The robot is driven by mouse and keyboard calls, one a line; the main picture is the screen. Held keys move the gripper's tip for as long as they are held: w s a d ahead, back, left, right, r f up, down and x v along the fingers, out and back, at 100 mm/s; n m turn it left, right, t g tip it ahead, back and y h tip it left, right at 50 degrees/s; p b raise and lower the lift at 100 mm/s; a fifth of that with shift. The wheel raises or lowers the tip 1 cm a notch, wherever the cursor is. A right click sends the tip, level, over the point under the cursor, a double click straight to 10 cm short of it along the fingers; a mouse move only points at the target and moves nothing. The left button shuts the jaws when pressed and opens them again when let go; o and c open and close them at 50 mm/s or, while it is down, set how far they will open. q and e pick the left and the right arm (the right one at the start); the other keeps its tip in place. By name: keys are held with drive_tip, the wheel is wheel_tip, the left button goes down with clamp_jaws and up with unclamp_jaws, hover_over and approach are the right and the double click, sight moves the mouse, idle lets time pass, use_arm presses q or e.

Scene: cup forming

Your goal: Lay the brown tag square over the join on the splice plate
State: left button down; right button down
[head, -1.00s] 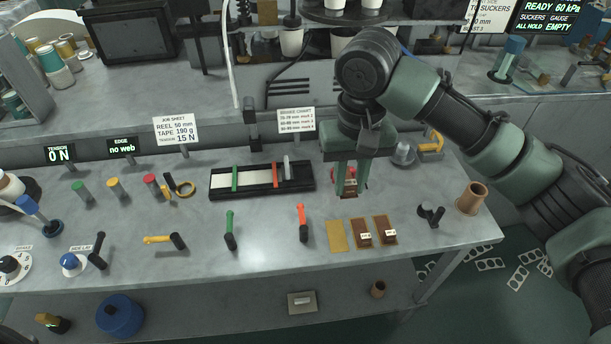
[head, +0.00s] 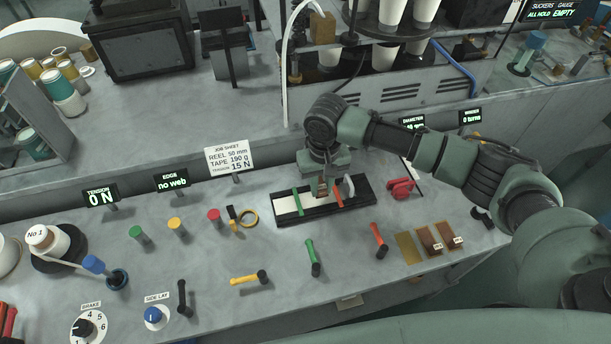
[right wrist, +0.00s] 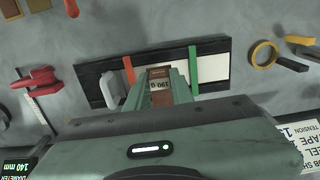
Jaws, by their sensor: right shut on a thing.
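The splice plate (head: 318,216) is a black bar with a white strip (head: 285,205), a green bar and an orange bar across it. My right gripper (head: 321,192) is over its middle, between the green bar (head: 297,202) and the orange bar (head: 338,196). It is shut on a brown tag. In the right wrist view the brown tag (right wrist: 161,93), marked 190 g, shows between the fingers, above the plate between the two bars. I cannot tell whether it touches the plate. The join is hidden by the tag and fingers. My left gripper is not in view.
Tag piles (head: 430,240) lie at the right, one tan and two brown. Red, green and yellow-handled levers stand in front of the plate. A yellow ring (head: 249,218) lies left of it, and a red clamp-like tool (head: 400,187) right. A grey lever (head: 348,185) stands at the plate's right end.

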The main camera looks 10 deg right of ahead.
sight(322, 206)
drive_tip(key=shift+s+d, duration=0.15)
drive_tip(key=shift+d, duration=0.1)
drive_tip(key=shift+d+r, duration=0.1)
drive_tip(key=shift+a+r+p, duration=0.1)
drive_tip(key=shift+a+p, duration=0.1)
drive_tip(key=shift+p, duration=0.45)
drive_tip(key=shift+f+b, duration=0.35)
drive_tip(key=shift+f, duration=0.5)
drive_tip(key=shift+f+b, duration=0.4)
drive_tip(key=shift+f, duration=1.1)
use_arm(q)
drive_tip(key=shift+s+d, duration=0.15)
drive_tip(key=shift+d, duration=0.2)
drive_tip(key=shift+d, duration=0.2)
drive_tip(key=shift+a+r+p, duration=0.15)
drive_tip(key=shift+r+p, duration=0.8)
drive_tip(key=shift+p, duration=0.05)
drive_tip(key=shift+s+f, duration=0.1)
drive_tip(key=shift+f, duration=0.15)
use_arm(e)
drive_tip(key=shift+f, duration=0.75)
